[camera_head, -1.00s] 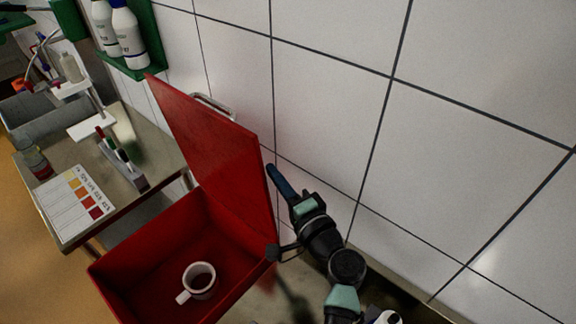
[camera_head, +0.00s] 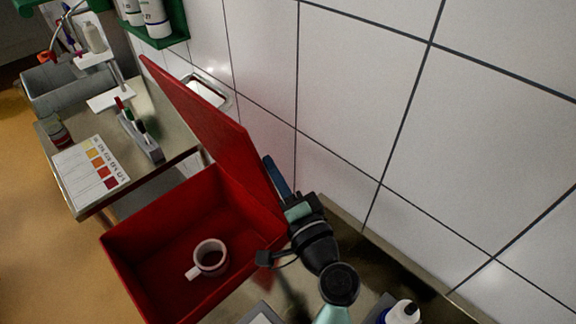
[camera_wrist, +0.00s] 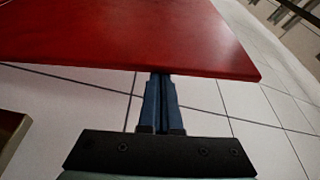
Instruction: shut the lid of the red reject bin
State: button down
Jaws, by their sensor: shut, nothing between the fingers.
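The red reject bin (camera_head: 142,268) stands open on the worktop in the head view, with a white mug (camera_head: 209,258) lying inside. Its red lid (camera_head: 208,122) stands raised at the back, tilted up near the tiled wall. My gripper (camera_head: 271,166) is behind the lid, on its wall side, close to the lid's right edge. In the wrist view the lid (camera_wrist: 120,35) spans the top of the picture, and my gripper's blue fingers (camera_wrist: 160,80) are shut together, their tips at the lid's edge or just behind it. Whether they touch it I cannot tell.
A steel bench at the left holds a colour chart (camera_head: 90,174), a pen rack (camera_head: 141,134) and a grey basin (camera_head: 68,88). A green shelf with bottles (camera_head: 155,18) hangs above. A white-capped bottle (camera_head: 403,312) stands at the lower right. The tiled wall is close behind the lid.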

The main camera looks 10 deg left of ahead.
jog(key=s+a+f+n+b, duration=0.1)
jog(key=s+a+f+b, duration=0.6)
jog(key=s, duration=0.4)
jog(key=shift+a+f+b, duration=0.2)
jog(key=shift+a+b, duration=0.6)
jog(key=shift+w+r, duration=0.1)
